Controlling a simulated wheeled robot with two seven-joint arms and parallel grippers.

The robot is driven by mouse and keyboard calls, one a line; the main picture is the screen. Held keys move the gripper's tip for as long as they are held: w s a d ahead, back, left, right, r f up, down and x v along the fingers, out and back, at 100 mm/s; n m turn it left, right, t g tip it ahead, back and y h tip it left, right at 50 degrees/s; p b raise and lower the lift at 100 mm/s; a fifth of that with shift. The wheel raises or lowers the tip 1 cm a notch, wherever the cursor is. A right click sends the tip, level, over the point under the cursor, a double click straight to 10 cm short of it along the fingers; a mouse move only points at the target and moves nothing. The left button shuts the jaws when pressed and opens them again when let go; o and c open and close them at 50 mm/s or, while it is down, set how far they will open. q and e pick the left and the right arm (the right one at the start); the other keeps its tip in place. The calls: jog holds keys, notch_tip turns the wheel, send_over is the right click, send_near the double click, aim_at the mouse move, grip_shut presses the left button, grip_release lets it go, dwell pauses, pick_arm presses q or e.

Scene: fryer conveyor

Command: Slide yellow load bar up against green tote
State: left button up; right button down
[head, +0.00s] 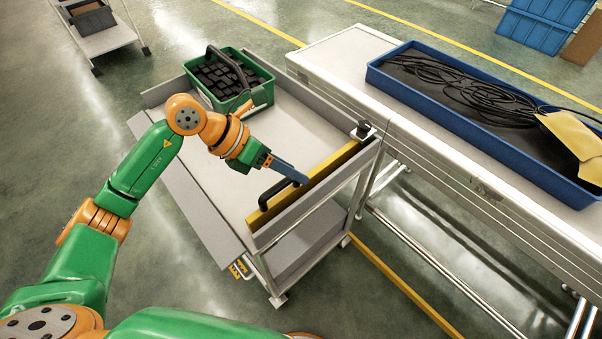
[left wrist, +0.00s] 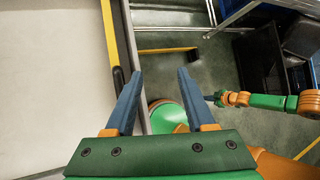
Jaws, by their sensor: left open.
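The yellow load bar (head: 328,170) lies along the near right end of the grey cart's top, beside the raised rim. It has a black handle (head: 272,192) and a dark knob at its far end. The green tote (head: 211,99), filled with black parts, sits at the cart's far end, well apart from the bar. My left gripper (head: 302,180) is open by the handle. In the left wrist view its fingers (left wrist: 160,73) are spread and empty, with the bar (left wrist: 107,30) and handle (left wrist: 118,80) outside the left finger. My right gripper (left wrist: 212,98) is small there.
The cart's top (head: 290,125) is bare between bar and tote, with raised rims (head: 323,205) at its edges. A conveyor (head: 440,125) runs along the right, carrying a blue tray (head: 420,90) of black cables. Another cart (head: 105,40) stands at the back left.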

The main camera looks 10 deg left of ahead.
aim_at(277, 185)
pick_arm(q)
jog(key=a+f+y, duration=0.1)
jog(key=a, duration=0.1)
jog(key=a+f+y, duration=0.1)
jog(key=a, duration=0.1)
jog(key=a+f+y+p, duration=0.1)
jog(key=f, duration=0.1)
jog(key=shift+w+a+n+y, duration=0.3)
jog(key=shift+w+a, duration=0.05)
jog(key=shift+a, duration=0.05)
jog(key=x, duration=0.3)
jog(key=shift+w+d+f+p, duration=0.1)
jog(key=shift+d+f+p, duration=0.2)
jog(key=shift+p, duration=0.1)
jog(key=shift+w+f, duration=0.1)
jog(key=shift+f, duration=0.1)
jog(key=shift+r, duration=0.1)
grip_shut()
pick_arm(e)
jog(key=shift+d+r, duration=0.15)
jog(key=shift+r, duration=0.8)
